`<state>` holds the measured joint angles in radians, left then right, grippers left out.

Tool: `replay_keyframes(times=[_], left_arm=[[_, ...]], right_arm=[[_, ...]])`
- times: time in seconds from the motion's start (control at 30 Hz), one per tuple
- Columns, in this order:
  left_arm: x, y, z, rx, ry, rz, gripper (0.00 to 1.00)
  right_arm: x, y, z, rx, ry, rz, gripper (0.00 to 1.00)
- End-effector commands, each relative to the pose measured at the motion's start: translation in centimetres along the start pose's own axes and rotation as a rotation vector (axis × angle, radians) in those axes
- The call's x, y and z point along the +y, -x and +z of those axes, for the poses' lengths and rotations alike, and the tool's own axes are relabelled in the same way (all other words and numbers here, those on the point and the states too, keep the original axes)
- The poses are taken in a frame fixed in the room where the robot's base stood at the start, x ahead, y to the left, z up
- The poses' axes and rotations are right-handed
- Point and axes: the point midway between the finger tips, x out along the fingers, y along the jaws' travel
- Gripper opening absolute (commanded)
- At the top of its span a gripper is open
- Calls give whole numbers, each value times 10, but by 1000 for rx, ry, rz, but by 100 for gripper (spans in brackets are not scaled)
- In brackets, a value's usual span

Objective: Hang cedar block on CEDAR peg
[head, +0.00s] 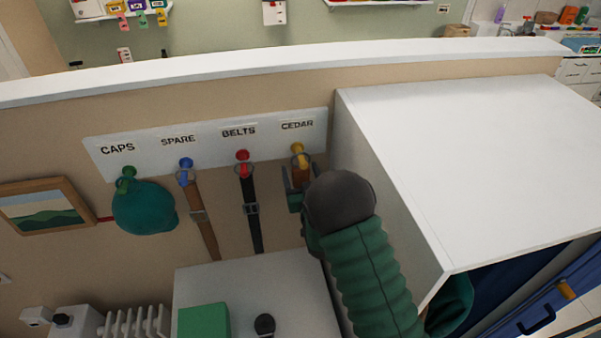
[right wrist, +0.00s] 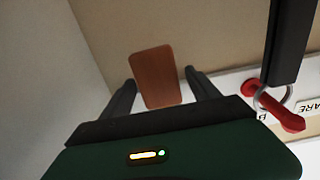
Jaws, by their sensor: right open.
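The yellow CEDAR peg (head: 298,149) sticks out at the right end of the white labelled strip. The brown cedar block (head: 301,172) is just below it, with what looks like a ring at the peg; the view is too small to be sure how the ring sits. My right gripper (head: 301,180) is open, its fingers on either side of the block. In the right wrist view, the block (right wrist: 156,77) shows between the spread fingers, with gaps beside it. The peg is hidden there. My left gripper is not in view.
A black belt (head: 249,205) hangs on the red BELTS peg (head: 243,157), left of my gripper. A brown strap (head: 203,220) hangs on the blue peg, and a teal cap (head: 144,208) on the green one. A white cabinet (head: 470,140) stands close on the right.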

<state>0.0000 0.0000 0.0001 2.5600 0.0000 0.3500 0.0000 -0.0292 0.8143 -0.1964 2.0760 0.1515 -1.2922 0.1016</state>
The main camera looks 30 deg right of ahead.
Motion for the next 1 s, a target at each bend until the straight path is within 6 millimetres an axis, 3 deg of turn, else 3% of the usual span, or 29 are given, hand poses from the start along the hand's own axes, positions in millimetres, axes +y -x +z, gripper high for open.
replay_keyframes(times=[0.17, 0.63, 0.7, 1.0], left_arm=[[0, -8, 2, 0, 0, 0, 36], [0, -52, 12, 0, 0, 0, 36], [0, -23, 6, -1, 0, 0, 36], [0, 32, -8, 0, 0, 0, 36]], right_arm=[[0, 11, 3, -1, 0, 0, 70], [0, 115, 5, 0, -1, 0, 70], [0, 118, -6, -9, 3, 0, 70], [0, 149, -5, -10, 2, 0, 70]])
